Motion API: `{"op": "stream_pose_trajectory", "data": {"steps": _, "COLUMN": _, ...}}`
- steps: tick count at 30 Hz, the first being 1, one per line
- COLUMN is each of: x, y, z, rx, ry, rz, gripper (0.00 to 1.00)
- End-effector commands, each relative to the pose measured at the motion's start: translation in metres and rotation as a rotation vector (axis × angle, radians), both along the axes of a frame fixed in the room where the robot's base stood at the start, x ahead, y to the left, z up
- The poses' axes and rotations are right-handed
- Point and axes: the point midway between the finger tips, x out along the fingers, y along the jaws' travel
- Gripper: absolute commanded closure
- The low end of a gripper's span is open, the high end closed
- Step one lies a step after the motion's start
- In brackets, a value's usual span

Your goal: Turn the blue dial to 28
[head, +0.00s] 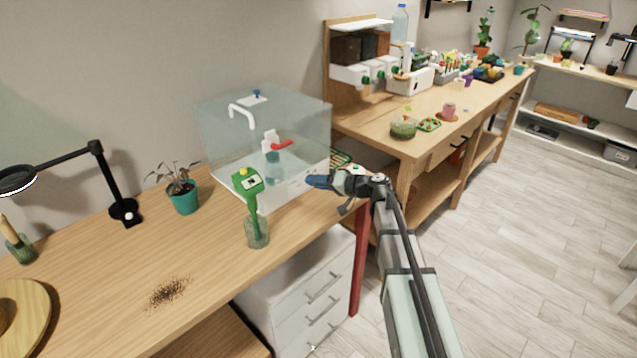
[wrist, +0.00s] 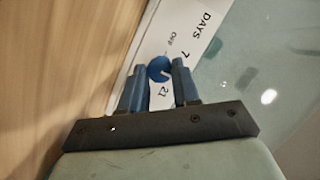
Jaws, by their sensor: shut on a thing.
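The blue dial (wrist: 159,68) is a small round knob on a white panel (wrist: 150,38) printed with DAYS, OFF, 7 and 21. A short white mark shows on the dial's right part; the exact number it points to is too small to tell, and no 28 is visible. My gripper (wrist: 158,70) has its blue fingers on either side of the dial, shut on it. In the head view my gripper (head: 314,181) is at the front of the clear tank's white base (head: 292,188), and the dial is hidden there.
The clear tank (head: 300,115) holds a white tap and a red-handled piece. A green-and-yellow tool stands in a glass jar (head: 257,232) left of my gripper. A potted plant (head: 184,197) and spilled soil (head: 168,292) are further left. White drawers (head: 305,295) stand below the table.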

Motion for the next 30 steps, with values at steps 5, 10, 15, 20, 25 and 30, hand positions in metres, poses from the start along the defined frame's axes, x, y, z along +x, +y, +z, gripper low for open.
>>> {"op": "stream_pose_trajectory", "data": {"steps": 5, "x": 0.0014, "y": -0.0010, "z": -0.0014, "rx": 0.092, "ry": 0.092, "rz": 0.000, "gripper": 1.00}}
{"op": "stream_pose_trajectory", "data": {"steps": 10, "x": 0.0016, "y": -0.0012, "z": -0.0024, "rx": 0.169, "ry": 0.170, "rz": 0.000, "gripper": 1.00}}
{"op": "stream_pose_trajectory", "data": {"steps": 15, "x": 0.0014, "y": -0.0012, "z": -0.0028, "rx": 0.226, "ry": 0.227, "rz": -0.001, "gripper": 1.00}}
{"op": "stream_pose_trajectory", "data": {"steps": 20, "x": 0.0015, "y": -0.0013, "z": -0.0029, "rx": 0.256, "ry": 0.257, "rz": -0.001, "gripper": 1.00}}
{"op": "stream_pose_trajectory", "data": {"steps": 25, "x": 0.0014, "y": -0.0014, "z": -0.0027, "rx": 0.270, "ry": 0.270, "rz": -0.001, "gripper": 1.00}}
{"op": "stream_pose_trajectory", "data": {"steps": 30, "x": 0.0013, "y": -0.0014, "z": -0.0028, "rx": 0.272, "ry": 0.271, "rz": -0.002, "gripper": 1.00}}
